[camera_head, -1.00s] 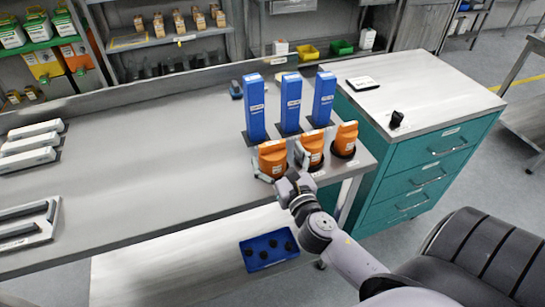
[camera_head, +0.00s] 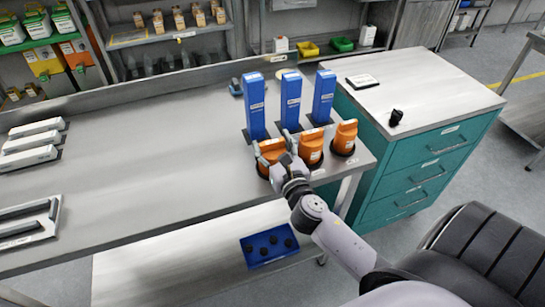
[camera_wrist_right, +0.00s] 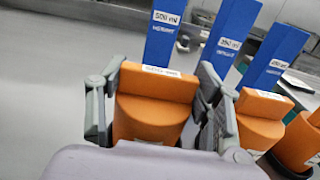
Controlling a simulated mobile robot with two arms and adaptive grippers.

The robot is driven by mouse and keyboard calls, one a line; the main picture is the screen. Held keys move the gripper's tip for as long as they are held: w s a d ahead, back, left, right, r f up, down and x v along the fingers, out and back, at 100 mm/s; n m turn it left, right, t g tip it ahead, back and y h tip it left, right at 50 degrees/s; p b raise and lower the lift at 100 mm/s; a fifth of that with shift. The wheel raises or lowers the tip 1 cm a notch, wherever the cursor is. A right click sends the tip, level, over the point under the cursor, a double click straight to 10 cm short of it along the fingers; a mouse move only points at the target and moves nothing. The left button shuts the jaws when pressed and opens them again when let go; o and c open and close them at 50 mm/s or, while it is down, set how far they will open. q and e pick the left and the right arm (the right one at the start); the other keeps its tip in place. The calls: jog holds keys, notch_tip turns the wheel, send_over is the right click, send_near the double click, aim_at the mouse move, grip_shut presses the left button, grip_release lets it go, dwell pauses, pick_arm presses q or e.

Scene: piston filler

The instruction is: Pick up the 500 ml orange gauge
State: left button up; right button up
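Three orange gauges stand in a row at the bench's front right corner: left (camera_head: 270,153), middle (camera_head: 311,147) and right (camera_head: 345,137). In the right wrist view, the blue block behind the left gauge (camera_wrist_right: 150,118) is labelled 500 ml. The gauge's own label is too small to read. My right gripper (camera_head: 272,147) straddles the left gauge, one finger on each side. In the right wrist view the fingers (camera_wrist_right: 160,80) sit close along its sides; I cannot tell if they press on it. The gauge stands upright in its dark base. My left gripper is not in view.
Three tall blue blocks (camera_head: 254,108) stand just behind the gauges. The middle gauge (camera_wrist_right: 258,120) is close beside my right finger. A teal drawer cabinet (camera_head: 425,170) adjoins the bench.

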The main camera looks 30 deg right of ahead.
jog(key=c, duration=0.7)
